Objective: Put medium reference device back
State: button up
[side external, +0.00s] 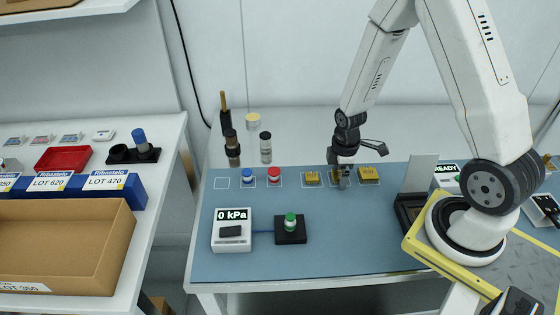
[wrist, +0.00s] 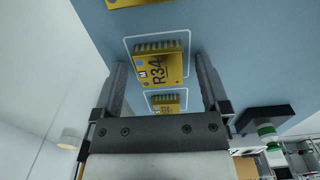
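The medium reference device, a yellow finned block marked M and R34 (wrist: 162,66), lies inside a white outline on the blue mat (side external: 380,215). In the side view it is mostly hidden behind my gripper (side external: 343,184). My gripper is open, with its fingers (wrist: 161,66) on either side of the block and a visible gap at each side. A smaller yellow block (side external: 312,178) sits in the outline to the left, and a larger yellow block (side external: 369,174) to the right. Both also show partly in the wrist view, the smaller one (wrist: 166,103) below and the larger one (wrist: 124,3) at the top edge.
A blue-capped (side external: 248,175) and a red-capped piece (side external: 274,175) stand to the left beside an empty outline (side external: 221,183). A 0 kPa gauge (side external: 233,242) and a green-knobbed black base (side external: 291,236) stand in front. A grey upright panel (side external: 418,175) stands at right.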

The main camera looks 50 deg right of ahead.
aim_at(337, 177)
jog(key=shift+r, duration=0.2)
notch_tip(337, 177, up, 12)
dwell(1.1)
jog(key=shift+a, duration=0.1)
dwell(0.5)
jog(key=s+a+r+m+t, duration=0.2)
jog(key=a+m, duration=0.7)
jog(key=shift+s+a+t, duration=0.25)
jog(key=shift+a+t, duration=0.05)
jog(key=shift+a, duration=0.05)
dwell(1.1)
